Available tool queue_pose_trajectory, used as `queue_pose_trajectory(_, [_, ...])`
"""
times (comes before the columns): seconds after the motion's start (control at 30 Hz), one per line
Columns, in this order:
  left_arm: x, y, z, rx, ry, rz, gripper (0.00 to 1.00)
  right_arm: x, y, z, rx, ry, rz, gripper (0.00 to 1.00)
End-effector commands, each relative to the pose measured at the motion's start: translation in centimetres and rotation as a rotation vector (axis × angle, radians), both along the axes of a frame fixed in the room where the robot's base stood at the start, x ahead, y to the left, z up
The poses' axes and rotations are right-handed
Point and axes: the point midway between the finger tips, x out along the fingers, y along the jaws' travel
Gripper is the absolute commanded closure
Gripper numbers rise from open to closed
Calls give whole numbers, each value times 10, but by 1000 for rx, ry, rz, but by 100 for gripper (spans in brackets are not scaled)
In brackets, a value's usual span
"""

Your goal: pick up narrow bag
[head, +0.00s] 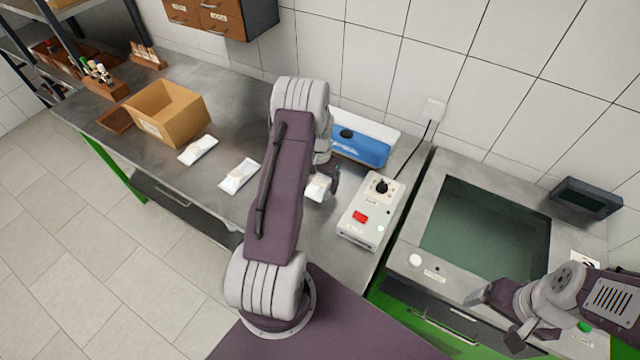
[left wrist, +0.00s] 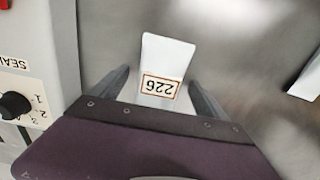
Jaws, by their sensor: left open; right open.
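Two more white bags, a middle one (head: 239,176) and a far left one (head: 198,149), lie on the bench. My right gripper (head: 494,318) is open and empty above the right bench's front edge.
A sealer box (head: 367,215) with a knob and red switch stands just right of the bag. A blue and white box (head: 360,148) stands behind. An open cardboard box (head: 168,112) is at the left. A sunken basin (head: 485,232) is at the right.

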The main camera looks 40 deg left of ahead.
Motion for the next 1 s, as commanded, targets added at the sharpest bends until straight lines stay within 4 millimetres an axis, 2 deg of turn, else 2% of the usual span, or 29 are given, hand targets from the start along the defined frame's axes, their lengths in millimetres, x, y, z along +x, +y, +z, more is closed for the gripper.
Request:
queue_pose_trajectory(0.13, [0, 0, 0, 0, -1, 0, 15, 0, 0, 0, 0, 0, 0, 18])
queue_pose_trajectory(0.17, [0, 0, 0, 0, -1, 0, 17, 0, 0, 0, 0, 0, 0, 18])
queue_pose_trajectory(0.4, [0, 0, 0, 0, 0, 0, 84, 0, 0, 0, 0, 0, 0, 18])
queue_pose_trajectory(0.43, [0, 0, 0, 0, 0, 0, 90, 0, 0, 0, 0, 0, 0, 18])
queue_pose_trajectory(0.77, [1, 0, 6, 1, -2, 0, 90, 0, 0, -3, 0, 0, 0, 18])
queue_pose_trajectory(0.97, [2, 1, 37, 3, -7, 0, 90, 0, 0, -11, 0, 0, 0, 18])
queue_pose_trajectory(1.0, [2, -4, 44, 2, -5, -3, 90, 0, 0, -13, 0, 0, 0, 18])
